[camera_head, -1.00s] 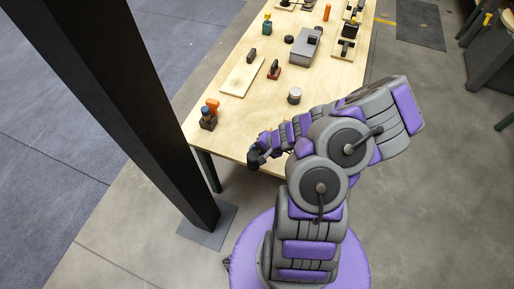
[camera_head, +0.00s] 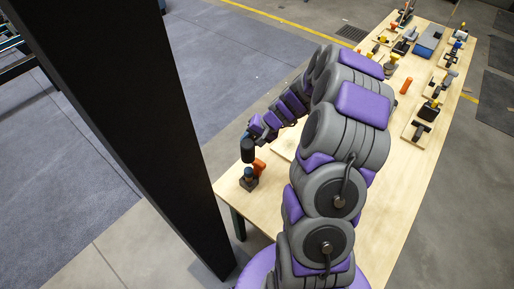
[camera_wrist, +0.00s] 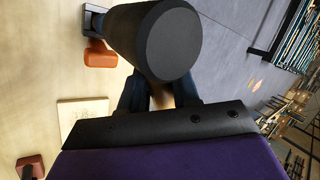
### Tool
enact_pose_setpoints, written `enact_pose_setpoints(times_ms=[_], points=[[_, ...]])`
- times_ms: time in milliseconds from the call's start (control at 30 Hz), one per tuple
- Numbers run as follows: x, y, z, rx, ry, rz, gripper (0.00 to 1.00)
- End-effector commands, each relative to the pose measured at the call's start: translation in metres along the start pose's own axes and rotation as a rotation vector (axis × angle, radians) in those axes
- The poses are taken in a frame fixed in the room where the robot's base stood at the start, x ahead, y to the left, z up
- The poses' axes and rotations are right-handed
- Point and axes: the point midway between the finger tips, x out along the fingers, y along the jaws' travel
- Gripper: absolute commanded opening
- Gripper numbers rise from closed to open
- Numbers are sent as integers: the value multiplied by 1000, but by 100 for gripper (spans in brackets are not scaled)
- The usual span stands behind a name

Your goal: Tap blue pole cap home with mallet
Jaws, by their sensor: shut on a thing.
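My gripper (camera_wrist: 160,96) is shut on the mallet's light wooden handle. The mallet's large black cylindrical head (camera_wrist: 170,42) fills the top middle of the wrist view. In the head view the mallet head (camera_head: 248,151) hangs above the blue pole cap (camera_head: 249,173), with a small gap in the picture. The cap sits on a dark block (camera_head: 249,184) at the table's near left corner, beside an orange piece (camera_head: 259,166). The orange piece also shows in the wrist view (camera_wrist: 101,54), where the mallet head hides most of the block. I cannot tell how far down the cap is seated.
The long wooden table (camera_head: 386,196) carries several fixtures and tools toward its far end. A pale board (camera_head: 284,145) lies partly behind my arm. A thick black post (camera_head: 135,120) stands left of the table, close to the work corner.

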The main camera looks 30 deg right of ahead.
Motion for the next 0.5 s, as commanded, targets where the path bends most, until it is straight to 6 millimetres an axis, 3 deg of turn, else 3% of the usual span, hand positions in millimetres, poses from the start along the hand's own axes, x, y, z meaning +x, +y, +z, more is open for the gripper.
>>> enact_pose_setpoints(times_ms=[167, 500], points=[[0, -4, -1, -5, -5, 2, 0], [20, 7, 0, -6, -5, 4, 0]])
